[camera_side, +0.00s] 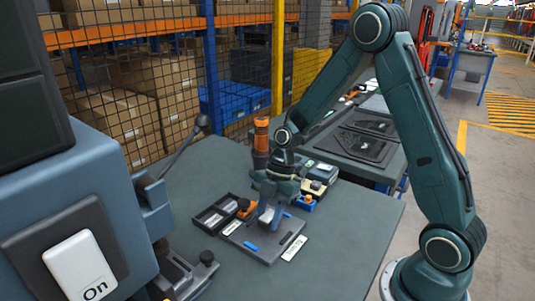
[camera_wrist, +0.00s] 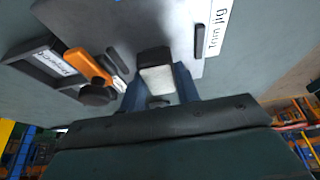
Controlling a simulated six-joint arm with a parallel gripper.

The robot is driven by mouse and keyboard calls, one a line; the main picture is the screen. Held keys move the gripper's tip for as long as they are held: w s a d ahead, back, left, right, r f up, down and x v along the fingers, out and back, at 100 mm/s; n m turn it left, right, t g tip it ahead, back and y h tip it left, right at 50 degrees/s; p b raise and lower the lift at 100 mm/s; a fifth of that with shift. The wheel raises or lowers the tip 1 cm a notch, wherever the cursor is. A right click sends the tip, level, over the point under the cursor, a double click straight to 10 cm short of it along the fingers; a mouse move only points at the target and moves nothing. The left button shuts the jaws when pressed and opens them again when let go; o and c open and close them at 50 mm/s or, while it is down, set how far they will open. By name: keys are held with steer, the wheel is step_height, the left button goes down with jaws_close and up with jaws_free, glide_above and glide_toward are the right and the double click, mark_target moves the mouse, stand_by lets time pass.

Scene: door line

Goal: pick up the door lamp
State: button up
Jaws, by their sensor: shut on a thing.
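The door lamp (camera_wrist: 157,77), a small block with a pale face and a dark end, sits between the two blue fingers of my gripper (camera_wrist: 160,86) in the wrist view. My gripper (camera_side: 270,212) is shut on it, over the grey trim jig plate (camera_side: 258,246) in the side view. The plate (camera_wrist: 180,20) also shows behind the lamp in the wrist view. In the side view the fingers mostly hide the lamp. I cannot tell whether it touches the plate.
A dark tray (camera_side: 208,222) lies left of the plate, with an orange-handled tool (camera_wrist: 88,68) beside my gripper. An orange and black cylinder (camera_side: 261,135) stands behind. A machine with a lever (camera_side: 180,150) is at left. The bench's front right (camera_side: 345,245) is clear.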

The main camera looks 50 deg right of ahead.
mark_target(269, 215)
step_height(269, 215, up, 19)
steer(key=shift+f, duration=0.15)
stand_by(0.4)
stand_by(0.3)
